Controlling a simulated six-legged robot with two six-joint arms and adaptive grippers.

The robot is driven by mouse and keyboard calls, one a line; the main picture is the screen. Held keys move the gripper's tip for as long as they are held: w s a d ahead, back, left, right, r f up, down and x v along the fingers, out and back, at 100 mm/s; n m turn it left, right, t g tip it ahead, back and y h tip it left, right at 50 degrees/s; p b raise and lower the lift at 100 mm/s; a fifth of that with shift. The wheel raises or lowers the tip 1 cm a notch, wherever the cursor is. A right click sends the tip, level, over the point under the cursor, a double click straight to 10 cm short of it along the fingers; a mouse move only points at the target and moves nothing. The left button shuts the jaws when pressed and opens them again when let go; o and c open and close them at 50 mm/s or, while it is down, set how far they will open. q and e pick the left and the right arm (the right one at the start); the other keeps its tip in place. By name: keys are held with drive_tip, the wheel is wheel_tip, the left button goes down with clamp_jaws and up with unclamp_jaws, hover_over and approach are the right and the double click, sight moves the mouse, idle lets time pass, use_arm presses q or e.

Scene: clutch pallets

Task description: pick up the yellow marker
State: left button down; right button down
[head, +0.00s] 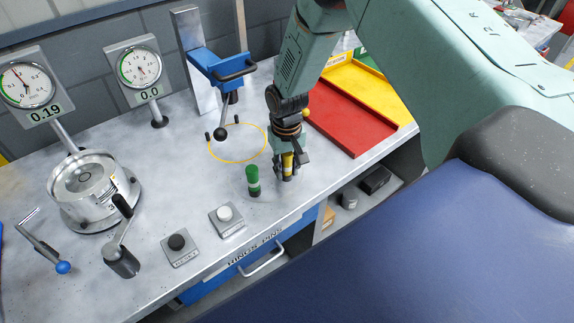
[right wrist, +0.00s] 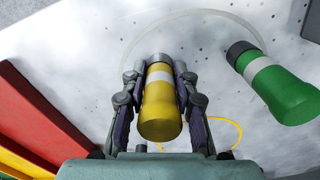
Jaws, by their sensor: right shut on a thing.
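The yellow marker (right wrist: 160,110) has a pale band and a dark lower end. In the right wrist view it sits between both fingers of my right gripper (right wrist: 160,95), which is shut on it. In the head view the marker (head: 287,161) is mostly hidden by the fingers of the right gripper (head: 287,168), low over the bench or on it; I cannot tell which. My left gripper is not in view.
A green marker (head: 253,182) stands close to the left of my right gripper. A red tray (head: 345,115) and a yellow tray (head: 365,88) lie to the right. A blue press (head: 222,67), gauges and two button boxes stand on the grey bench (head: 180,205).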

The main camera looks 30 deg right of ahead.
wheel_tip(320, 180, up, 10)
drive_tip(key=shift+f+b, duration=0.1)
drive_tip(key=shift+b, duration=0.2)
idle(0.4)
idle(0.9)
